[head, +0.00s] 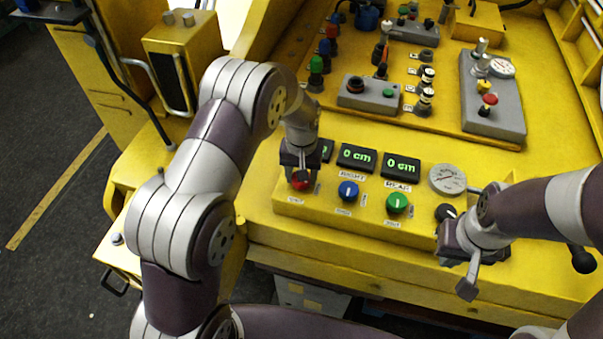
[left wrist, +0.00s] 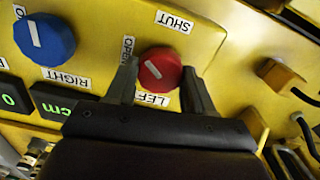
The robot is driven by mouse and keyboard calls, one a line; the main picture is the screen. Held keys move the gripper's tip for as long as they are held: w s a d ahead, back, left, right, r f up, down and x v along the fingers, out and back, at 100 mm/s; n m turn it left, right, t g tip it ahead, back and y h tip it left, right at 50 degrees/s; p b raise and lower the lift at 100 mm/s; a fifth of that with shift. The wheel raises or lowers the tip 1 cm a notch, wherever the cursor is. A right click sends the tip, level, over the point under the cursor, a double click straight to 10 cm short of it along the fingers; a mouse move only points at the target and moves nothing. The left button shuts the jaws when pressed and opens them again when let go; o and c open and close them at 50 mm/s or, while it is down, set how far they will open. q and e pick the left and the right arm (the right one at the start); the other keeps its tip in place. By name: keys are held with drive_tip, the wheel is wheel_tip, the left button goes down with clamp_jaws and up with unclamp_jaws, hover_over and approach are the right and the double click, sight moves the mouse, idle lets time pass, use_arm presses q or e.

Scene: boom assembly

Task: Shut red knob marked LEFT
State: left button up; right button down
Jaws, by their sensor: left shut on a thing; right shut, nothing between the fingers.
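The red knob (left wrist: 160,70) sits on the yellow panel in the left wrist view, with the labels LEFT (left wrist: 152,99), OPEN (left wrist: 128,50) and SHUT (left wrist: 174,22) around it. Its white mark lies off-centre, on the side of the OPEN label. My left gripper (left wrist: 160,84) has one finger on each side of the knob and is shut on it. In the head view, my left gripper (head: 299,172) covers most of the red knob (head: 299,182). My right gripper (head: 468,284) is shut and empty, at the panel's front right edge.
A blue knob (head: 348,191) and a green knob (head: 397,202) stand to the right of the red one. Displays reading 0 cm (head: 357,157) are behind them. A round gauge (head: 447,179) and a black knob (head: 446,212) are near my right arm.

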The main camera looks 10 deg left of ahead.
use_arm(q)
drive_tip(key=m, duration=1)
drive_tip(key=shift+r, duration=0.1)
drive_tip(key=shift+w+m, duration=0.1)
drive_tip(key=shift+m, duration=0.2)
idle(0.3)
drive_tip(key=o, duration=0.9)
drive_tip(key=shift+o, duration=0.7)
